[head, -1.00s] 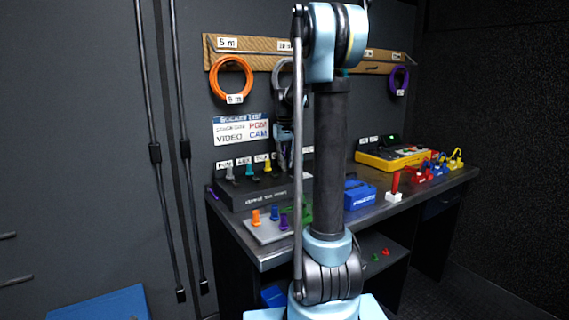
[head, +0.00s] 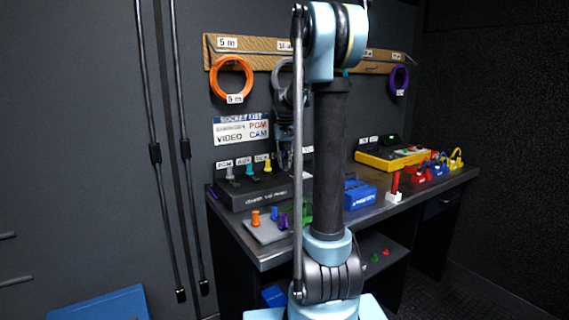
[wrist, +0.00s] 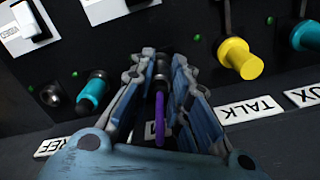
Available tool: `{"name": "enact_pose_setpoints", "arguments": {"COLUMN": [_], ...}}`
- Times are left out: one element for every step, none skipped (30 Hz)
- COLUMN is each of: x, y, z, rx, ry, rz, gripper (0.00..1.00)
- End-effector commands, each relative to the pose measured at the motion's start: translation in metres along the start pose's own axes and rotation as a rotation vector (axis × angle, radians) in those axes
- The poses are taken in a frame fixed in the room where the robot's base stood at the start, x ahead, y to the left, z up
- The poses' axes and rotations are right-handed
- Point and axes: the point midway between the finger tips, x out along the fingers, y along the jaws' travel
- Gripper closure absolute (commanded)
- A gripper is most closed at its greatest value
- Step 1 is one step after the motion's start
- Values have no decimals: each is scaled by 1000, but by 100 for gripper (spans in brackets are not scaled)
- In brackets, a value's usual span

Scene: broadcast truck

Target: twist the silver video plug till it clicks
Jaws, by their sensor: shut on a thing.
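My gripper (wrist: 163,62) is at the socket panel with its two fingers closed together. A dark grey piece (wrist: 160,76), which I take to be the silver video plug, shows in the narrow gap between them. The fingers hide most of it, so its turn in the socket cannot be seen. A thin purple strip (wrist: 159,120) also shows between the fingers. In the head view my gripper (head: 284,158) is at the black socket box (head: 252,194), partly behind my arm.
In the wrist view a teal plug (wrist: 92,92) sits left of my fingers and a yellow plug (wrist: 238,58) right. In the head view a grey-silver plug (head: 229,173) stands at the box's left. A grey tray (head: 262,232) with coloured plugs lies in front.

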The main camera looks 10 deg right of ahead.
Motion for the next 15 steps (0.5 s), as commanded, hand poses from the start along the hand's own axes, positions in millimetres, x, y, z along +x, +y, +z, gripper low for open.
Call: {"name": "enact_pose_setpoints", "arguments": {"x": [0,0,0,0,0,0,0,0,0,0,0,0,0,0,0], "y": [0,0,0,0,0,0,0,0,0,0,0,0,0,0,0], "z": [0,0,0,0,0,0,0,0,0,0,0,0,0,0,0], "rx": [3,10,28,47,52,50,50,49,49,49,49,49,49,49,49], "ry": [0,0,0,0,0,0,0,0,0,0,0,0,0,0,0], "rz": [0,0,0,0,0,0,0,0,0,0,0,0,0,0,0], "gripper": [100,100,100,100,79,70,63,60,60,60,60,60,60,60,60]}}
